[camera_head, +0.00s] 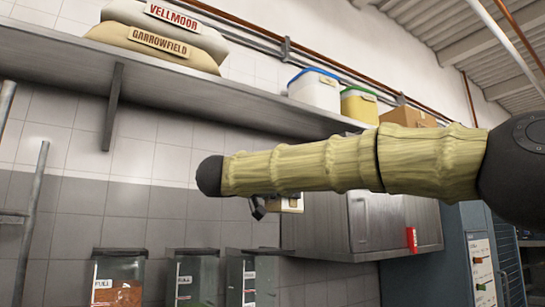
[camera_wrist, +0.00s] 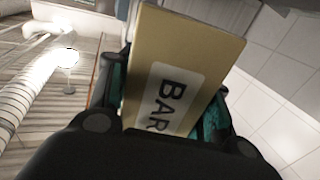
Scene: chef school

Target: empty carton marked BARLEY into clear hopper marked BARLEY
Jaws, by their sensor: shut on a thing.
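In the wrist view, my gripper (camera_wrist: 165,120) is shut on a tan carton (camera_wrist: 192,50). The carton has a white label whose visible letters read "BAR"; the rest of the label is hidden by my gripper. In the head view, my arm reaches across the middle and a small part of the carton (camera_head: 291,203) shows below it. Three clear hoppers stand along the bottom: a left one (camera_head: 118,270) with reddish-brown contents, a middle one (camera_head: 193,272) and a right one (camera_head: 252,270). Each has a white label; I cannot read a BARLEY name on any. The carton is above and right of them.
A long shelf (camera_head: 60,68) above holds sacks (camera_head: 165,42), two lidded tubs (camera_head: 316,90) and a cardboard box (camera_head: 407,116). A steel wall cabinet (camera_head: 365,222) hangs behind my arm at right. A metal rack post (camera_head: 30,220) stands at left.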

